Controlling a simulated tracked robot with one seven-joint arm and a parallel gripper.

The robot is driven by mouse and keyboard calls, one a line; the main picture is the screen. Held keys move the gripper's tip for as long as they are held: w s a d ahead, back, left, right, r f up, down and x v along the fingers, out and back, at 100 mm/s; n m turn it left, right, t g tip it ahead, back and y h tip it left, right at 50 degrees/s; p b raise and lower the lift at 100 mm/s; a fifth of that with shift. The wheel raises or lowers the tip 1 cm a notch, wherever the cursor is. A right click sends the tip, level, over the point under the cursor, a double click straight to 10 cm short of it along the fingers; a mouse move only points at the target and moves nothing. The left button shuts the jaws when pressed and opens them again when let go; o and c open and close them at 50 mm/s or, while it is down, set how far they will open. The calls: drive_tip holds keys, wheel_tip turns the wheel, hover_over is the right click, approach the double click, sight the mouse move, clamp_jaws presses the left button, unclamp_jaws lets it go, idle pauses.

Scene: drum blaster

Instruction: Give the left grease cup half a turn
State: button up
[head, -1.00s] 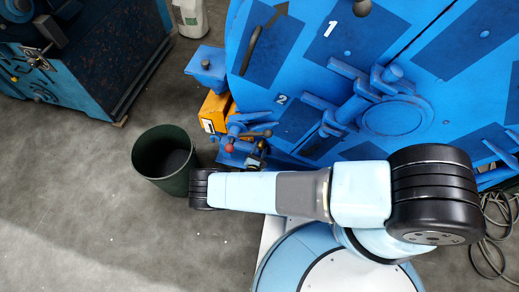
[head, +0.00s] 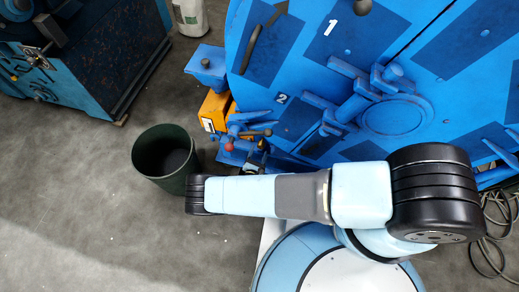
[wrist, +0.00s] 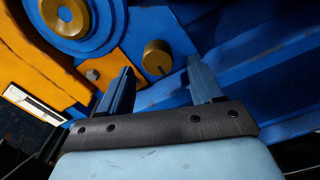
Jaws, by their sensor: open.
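A round brass knob (wrist: 157,58), which looks like a grease cup, shows in the wrist view on the blue machine. It has a dark mark on its face. I cannot tell from the frames whether it is the left cup. My gripper (wrist: 160,67) is open, with its two blue-grey fingers pointing toward the knob. In the picture the knob lies between the fingertips; I cannot tell how deep it is between them, and no contact shows. In the head view the fingers are not clear, and the cup cannot be made out.
A larger brass shaft end (wrist: 66,14) in a blue ring and an orange housing (wrist: 35,50) lie left of the knob. A bolt head (wrist: 92,74) is near the left finger. In the head view, a dark green bin (head: 165,158) stands beside my arm, left of the blue machine (head: 400,60).

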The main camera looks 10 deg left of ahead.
drive_tip(key=s, duration=1)
drive_tip(key=shift+s+a, duration=0.4)
